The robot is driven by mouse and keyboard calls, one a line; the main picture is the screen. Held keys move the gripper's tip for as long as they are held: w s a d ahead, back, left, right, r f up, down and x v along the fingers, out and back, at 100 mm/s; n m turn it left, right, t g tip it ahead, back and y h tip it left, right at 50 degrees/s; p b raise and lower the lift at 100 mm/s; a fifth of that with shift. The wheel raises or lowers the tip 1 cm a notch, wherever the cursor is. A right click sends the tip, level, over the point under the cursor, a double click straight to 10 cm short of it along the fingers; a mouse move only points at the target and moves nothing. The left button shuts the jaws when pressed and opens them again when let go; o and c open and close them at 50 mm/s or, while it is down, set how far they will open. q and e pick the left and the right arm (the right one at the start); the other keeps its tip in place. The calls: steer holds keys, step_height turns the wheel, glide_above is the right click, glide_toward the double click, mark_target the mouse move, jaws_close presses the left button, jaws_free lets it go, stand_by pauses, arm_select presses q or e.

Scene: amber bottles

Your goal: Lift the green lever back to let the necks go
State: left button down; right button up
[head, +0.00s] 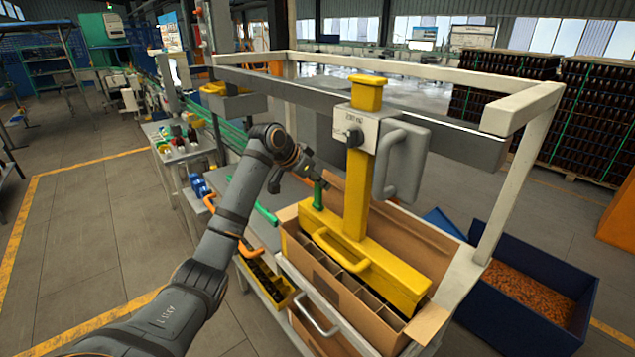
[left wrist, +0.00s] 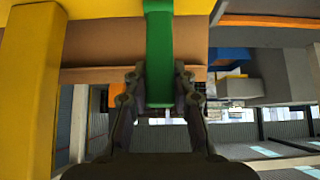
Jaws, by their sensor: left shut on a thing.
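The green lever (head: 318,194) stands upright at the left end of the yellow lifting head (head: 385,262). My left gripper (head: 322,181) is at the lever's upper part. In the left wrist view the green lever (left wrist: 160,45) runs down between the two fingers of the gripper (left wrist: 160,88), which is shut on it. The yellow head hangs on a yellow post (head: 357,195) and sits low over the divided cardboard carton (head: 428,232). The bottle necks under the head are hidden. My right gripper is out of view.
A pale frame with a grey crossbeam (head: 460,140) surrounds the post. A control box (head: 366,130) sits on the post. A dark blue bin (head: 500,310) of brown pieces stands at the right. Side tables with small items line the left; the floor farther left is open.

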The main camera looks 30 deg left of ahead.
arm_select(q)
steer(key=shift+f, duration=0.1)
steer(key=c, duration=1.1)
jaws_free()
steer(key=shift+w, duration=0.1)
steer(key=v, duration=1.2)
